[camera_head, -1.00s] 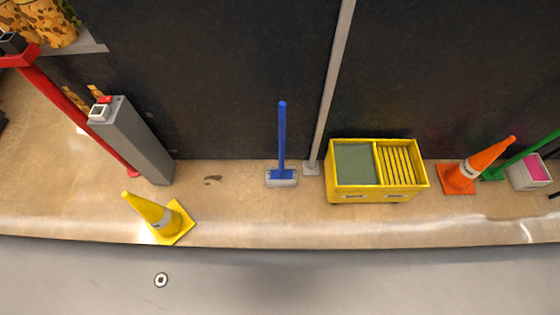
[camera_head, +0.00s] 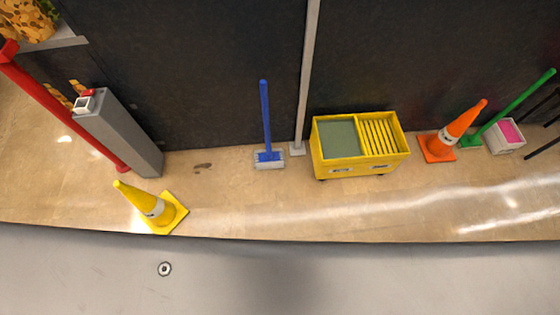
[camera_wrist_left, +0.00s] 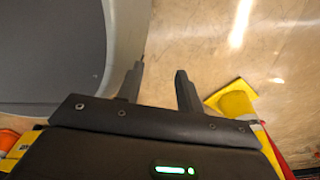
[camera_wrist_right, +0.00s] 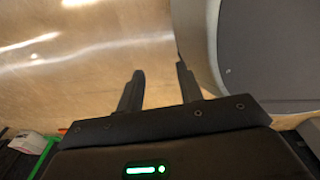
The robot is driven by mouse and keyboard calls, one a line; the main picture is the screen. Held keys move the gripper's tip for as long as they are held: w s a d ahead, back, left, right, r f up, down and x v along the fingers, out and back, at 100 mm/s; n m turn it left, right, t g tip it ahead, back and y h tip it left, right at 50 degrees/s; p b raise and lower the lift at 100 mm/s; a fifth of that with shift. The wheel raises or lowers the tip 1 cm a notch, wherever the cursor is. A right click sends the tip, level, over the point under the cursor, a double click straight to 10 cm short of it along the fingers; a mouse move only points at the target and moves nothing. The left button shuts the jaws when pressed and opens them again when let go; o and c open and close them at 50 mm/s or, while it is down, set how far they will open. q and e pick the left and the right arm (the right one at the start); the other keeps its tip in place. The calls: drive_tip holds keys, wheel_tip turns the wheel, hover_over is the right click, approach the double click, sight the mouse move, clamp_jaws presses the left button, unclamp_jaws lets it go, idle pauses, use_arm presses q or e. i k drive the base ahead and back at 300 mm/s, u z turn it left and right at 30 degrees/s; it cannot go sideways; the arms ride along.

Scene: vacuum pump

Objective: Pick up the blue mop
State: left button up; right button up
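The blue mop (camera_head: 266,120) stands upright on the floor against the dark wall, near the middle of the head view. Its blue handle rises from a whitish head (camera_head: 269,164). Neither gripper shows in the head view. In the left wrist view my left gripper (camera_wrist_left: 160,85) is open and empty, with its two fingers apart over the floor. In the right wrist view my right gripper (camera_wrist_right: 160,80) is open and empty, also over bare floor. The mop does not show in either wrist view.
A yellow mop bucket (camera_head: 360,165) stands right of the mop, with a grey post (camera_head: 305,90) between them. An orange cone (camera_head: 455,132) stands right. Floor before the mop is clear.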

sight(268, 159)
drive_tip(key=z, duration=0.45)
drive_tip(key=k, duration=1.05)
drive_tip(key=z, duration=0.95)
drive_tip(key=i, duration=0.85)
drive_tip(key=z, duration=0.5)
drive_tip(key=i, duration=0.9)
drive_tip(key=u, duration=0.85)
drive_tip(key=i, duration=0.65)
drive_tip(key=u, duration=1)
drive_tip(key=i, duration=0.25)
drive_tip(key=u, duration=0.25)
